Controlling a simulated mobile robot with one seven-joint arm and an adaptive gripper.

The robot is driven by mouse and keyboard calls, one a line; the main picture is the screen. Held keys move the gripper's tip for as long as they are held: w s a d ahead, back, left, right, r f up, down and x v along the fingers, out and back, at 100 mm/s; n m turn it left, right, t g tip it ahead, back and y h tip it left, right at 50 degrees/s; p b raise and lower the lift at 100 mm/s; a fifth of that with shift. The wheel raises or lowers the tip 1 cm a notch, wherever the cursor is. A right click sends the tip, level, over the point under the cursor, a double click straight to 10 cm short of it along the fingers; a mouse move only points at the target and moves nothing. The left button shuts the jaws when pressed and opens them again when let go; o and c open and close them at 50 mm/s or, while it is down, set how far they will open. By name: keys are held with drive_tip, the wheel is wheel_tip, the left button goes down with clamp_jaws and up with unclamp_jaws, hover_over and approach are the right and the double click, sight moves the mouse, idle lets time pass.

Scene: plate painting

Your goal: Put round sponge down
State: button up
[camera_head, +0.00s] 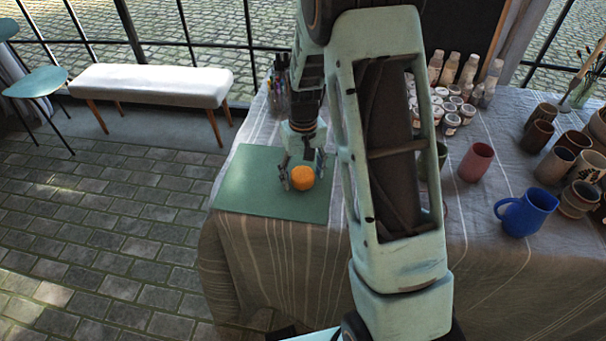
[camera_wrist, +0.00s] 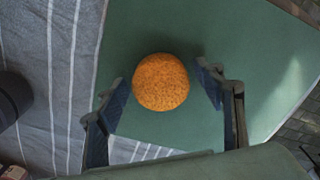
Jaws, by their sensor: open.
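The round sponge (camera_head: 302,178) is orange and rests on the green mat (camera_head: 245,195) at the left end of the table. In the wrist view the sponge (camera_wrist: 160,82) lies on the mat (camera_wrist: 240,40), between and just beyond the fingertips. My gripper (camera_head: 303,172) points down over the mat. In the wrist view my gripper (camera_wrist: 165,90) is open, with a gap between each finger and the sponge.
A blue mug (camera_head: 526,212), a pink cup (camera_head: 476,162) and several brown cups (camera_head: 555,165) stand to the right. Small paint jars (camera_head: 452,122) and bottles (camera_head: 468,70) stand behind. My arm hides the table's middle. A white bench (camera_head: 150,85) stands at the left.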

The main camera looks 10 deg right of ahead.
sight(303, 174)
wheel_tip(303, 174, up, 12)
drive_tip(key=p, duration=0.1)
drive_tip(key=shift+r, duration=0.15)
idle(0.6)
